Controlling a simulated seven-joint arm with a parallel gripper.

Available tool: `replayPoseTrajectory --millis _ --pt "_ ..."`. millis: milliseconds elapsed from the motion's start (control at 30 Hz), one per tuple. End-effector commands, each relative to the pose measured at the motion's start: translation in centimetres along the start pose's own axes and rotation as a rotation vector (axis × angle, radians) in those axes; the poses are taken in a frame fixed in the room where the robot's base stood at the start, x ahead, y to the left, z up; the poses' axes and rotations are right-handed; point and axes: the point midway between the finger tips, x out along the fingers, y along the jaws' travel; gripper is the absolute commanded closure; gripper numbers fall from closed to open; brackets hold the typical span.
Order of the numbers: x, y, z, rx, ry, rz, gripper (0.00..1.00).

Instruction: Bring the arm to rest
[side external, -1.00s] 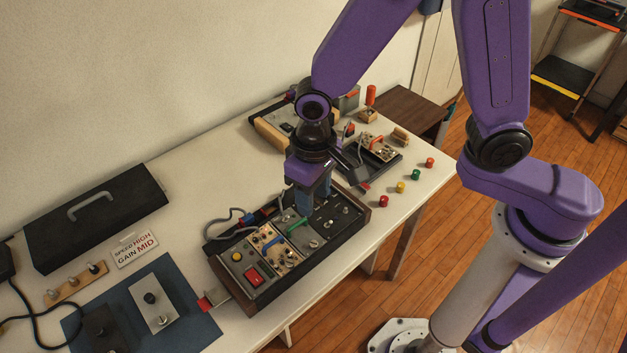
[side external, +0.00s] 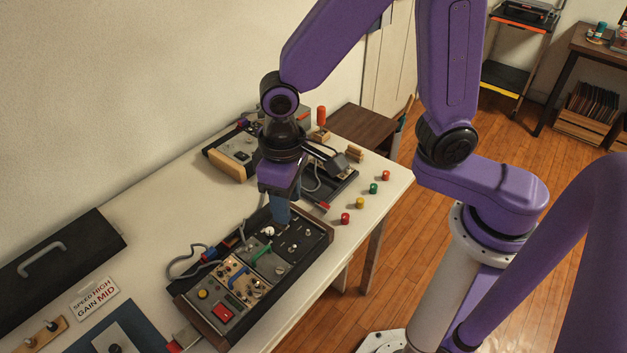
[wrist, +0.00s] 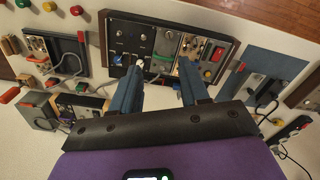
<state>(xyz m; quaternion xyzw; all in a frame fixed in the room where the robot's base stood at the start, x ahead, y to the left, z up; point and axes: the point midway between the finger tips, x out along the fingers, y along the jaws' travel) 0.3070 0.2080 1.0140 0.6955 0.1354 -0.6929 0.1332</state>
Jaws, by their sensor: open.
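My gripper (side external: 280,218) hangs over the far part of a wood-ended control panel (side external: 290,284) on the white table. In the wrist view my gripper's (wrist: 160,70) two blue fingers are apart, with nothing held between them. The panel (wrist: 124,45) lies beyond the fingertips; a white knob (wrist: 140,63) shows close by the left tip. Whether the tips touch anything cannot be told. The panel also bears a green lever (side external: 260,253), a blue lever (side external: 238,276), a red switch (side external: 222,313) and a yellow button (side external: 202,294).
A sign (side external: 95,298) reads "SPEED HIGH GAIN MID". A black case (side external: 60,255) lies by the wall. A black tray (side external: 335,190) with devices stands behind my gripper. Several coloured pegs, one yellow (side external: 360,203), stand along the right edge. Air above the panel's near half is clear.

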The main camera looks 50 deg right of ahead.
Motion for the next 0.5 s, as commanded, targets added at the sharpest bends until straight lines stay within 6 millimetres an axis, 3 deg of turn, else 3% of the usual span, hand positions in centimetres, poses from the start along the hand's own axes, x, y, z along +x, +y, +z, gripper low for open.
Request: replayPoseTrajectory --millis 500 --pt "-3.7 5.4 9.0 -0.376 0.015 -0.008 0.55"
